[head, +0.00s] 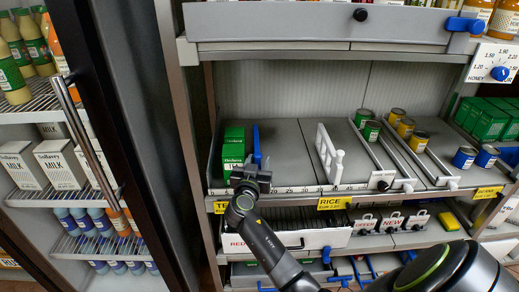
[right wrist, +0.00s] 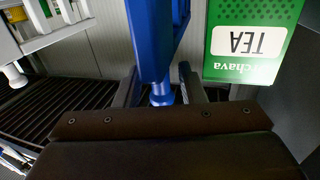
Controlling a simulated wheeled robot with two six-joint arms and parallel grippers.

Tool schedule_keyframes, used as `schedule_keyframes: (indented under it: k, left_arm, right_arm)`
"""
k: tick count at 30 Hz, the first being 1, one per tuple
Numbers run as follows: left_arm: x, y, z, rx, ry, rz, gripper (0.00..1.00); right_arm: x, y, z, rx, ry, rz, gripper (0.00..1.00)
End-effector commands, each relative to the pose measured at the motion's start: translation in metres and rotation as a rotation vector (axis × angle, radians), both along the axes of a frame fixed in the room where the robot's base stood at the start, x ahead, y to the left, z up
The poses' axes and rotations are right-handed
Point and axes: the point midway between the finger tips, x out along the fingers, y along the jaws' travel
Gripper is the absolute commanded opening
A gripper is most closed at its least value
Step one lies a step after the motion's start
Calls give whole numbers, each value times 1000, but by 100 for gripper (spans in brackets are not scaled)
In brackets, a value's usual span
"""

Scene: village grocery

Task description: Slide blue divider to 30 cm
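The blue divider (head: 257,145) stands upright on the shelf, just right of the green tea boxes (head: 233,150). My right gripper (head: 252,176) is at its front end, at the shelf's front edge. In the right wrist view the blue divider (right wrist: 155,45) comes down between the two fingers (right wrist: 160,88), with a gap on each side, so the gripper is open around its front post. The numbered scale (head: 305,188) runs along the front edge; the 30 mark lies to the right of the divider. My gripper hides the scale at the divider. My left gripper is not in view.
The shelf floor (head: 287,150) between the blue divider and a white divider (head: 328,155) is bare. Green, yellow and blue cans stand farther right. A tea box (right wrist: 255,40) is close beside my gripper in the wrist view. A fridge door (head: 110,110) stands at left.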

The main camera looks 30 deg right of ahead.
Motion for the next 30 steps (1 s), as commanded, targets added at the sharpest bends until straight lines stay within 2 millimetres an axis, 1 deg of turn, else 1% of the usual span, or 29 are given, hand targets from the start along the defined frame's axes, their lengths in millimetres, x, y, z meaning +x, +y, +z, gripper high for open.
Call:
schedule_keyframes:
  k: [3, 13, 14, 21, 22, 30]
  left_arm:
    - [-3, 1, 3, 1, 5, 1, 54]
    - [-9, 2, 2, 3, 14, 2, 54]
    - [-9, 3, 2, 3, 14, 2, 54]
    - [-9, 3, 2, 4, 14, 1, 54]
    - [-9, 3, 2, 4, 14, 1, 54]
    - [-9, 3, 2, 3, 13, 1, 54]
  right_arm:
    - [-1, 0, 0, 1, 1, -2, 36]
    - [-1, 0, -1, 1, 1, -3, 36]
    - [-1, 0, 0, 1, 1, -3, 34]
    - [-1, 0, 0, 0, 0, -3, 2]
    - [-1, 0, 0, 0, 0, -3, 0]
    - [-2, -2, 0, -1, -1, -4, 0]
